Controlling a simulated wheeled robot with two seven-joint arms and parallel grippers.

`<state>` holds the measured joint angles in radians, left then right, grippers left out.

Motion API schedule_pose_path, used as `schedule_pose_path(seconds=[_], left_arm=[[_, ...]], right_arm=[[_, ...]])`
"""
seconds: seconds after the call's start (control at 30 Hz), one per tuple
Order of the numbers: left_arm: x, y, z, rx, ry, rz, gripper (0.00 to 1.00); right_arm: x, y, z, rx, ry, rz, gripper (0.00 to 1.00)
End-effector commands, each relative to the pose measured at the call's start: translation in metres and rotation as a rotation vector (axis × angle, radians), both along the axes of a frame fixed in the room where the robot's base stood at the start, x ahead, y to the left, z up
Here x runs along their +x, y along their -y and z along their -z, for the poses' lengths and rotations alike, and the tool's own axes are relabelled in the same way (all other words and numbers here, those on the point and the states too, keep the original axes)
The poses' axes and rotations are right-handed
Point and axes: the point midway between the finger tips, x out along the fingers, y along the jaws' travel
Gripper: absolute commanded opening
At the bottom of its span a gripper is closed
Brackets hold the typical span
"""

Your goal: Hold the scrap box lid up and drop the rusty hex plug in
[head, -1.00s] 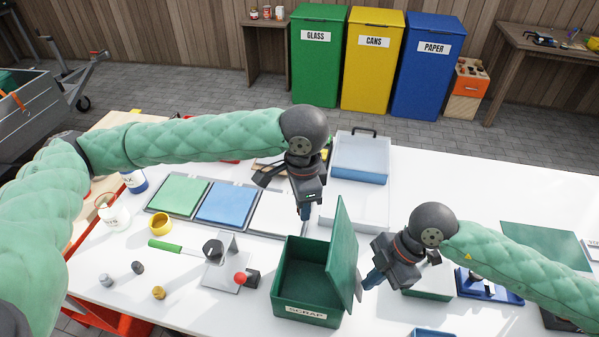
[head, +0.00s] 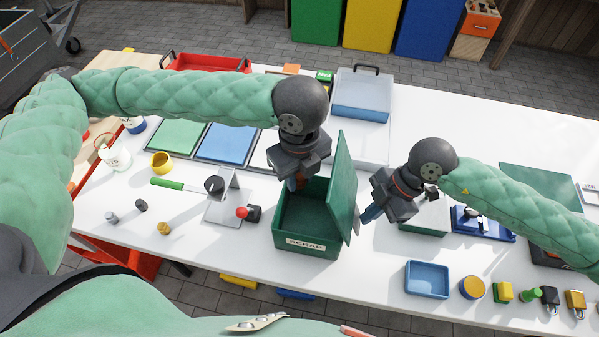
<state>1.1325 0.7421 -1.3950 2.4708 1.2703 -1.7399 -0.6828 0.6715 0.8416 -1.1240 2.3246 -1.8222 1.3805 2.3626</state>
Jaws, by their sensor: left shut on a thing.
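The green scrap box (head: 306,244) stands on the white bench with its label facing me. Its lid (head: 343,185) is raised nearly upright on the right side, and the inside looks empty where I can see it. My left gripper (head: 293,184) is at the box's back left, over the rim, pointing down. It is shut on a small rusty-brown piece, mostly hidden by the fingers, which looks like the rusty hex plug.
A metal stand (head: 222,207) and a red-knobbed block (head: 252,213) are left of the box. Grey (head: 111,217), dark (head: 141,205) and brass (head: 164,228) pieces lie further left. A blue tray (head: 427,279) and several small items are at the front right.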

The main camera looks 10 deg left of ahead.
Motion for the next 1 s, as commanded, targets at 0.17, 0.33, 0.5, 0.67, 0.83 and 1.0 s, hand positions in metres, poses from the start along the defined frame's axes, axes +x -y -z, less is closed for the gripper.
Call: schedule_pose_path(seconds=[0.17, 0.33, 0.5, 0.67, 0.83, 1.0], left_arm=[[0.000, 0.000, 0.012, 0.001, -0.002, 0.000, 0.03], [0.000, 0.000, 0.028, 0.001, -0.002, 0.000, 0.03], [0.000, 0.000, 0.042, 0.001, -0.002, -0.002, 0.03], [0.000, 0.000, 0.051, 0.001, -0.001, -0.002, 0.03], [0.000, 0.000, 0.056, 0.000, 0.000, -0.001, 0.03], [0.000, 0.000, 0.056, 0.000, 0.000, -0.001, 0.03]], right_arm=[[0.000, 0.000, 0.000, 0.001, 0.000, 0.000, 0.00], [0.000, 0.000, 0.000, 0.001, 0.000, 0.000, 0.00], [0.000, 0.000, 0.000, 0.001, 0.000, 0.000, 0.00], [0.000, 0.000, 0.000, 0.001, 0.000, 0.000, 0.00], [0.000, 0.000, 0.000, 0.000, 0.000, 0.000, 0.00], [0.000, 0.000, 0.000, 0.000, 0.000, 0.000, 0.00]])
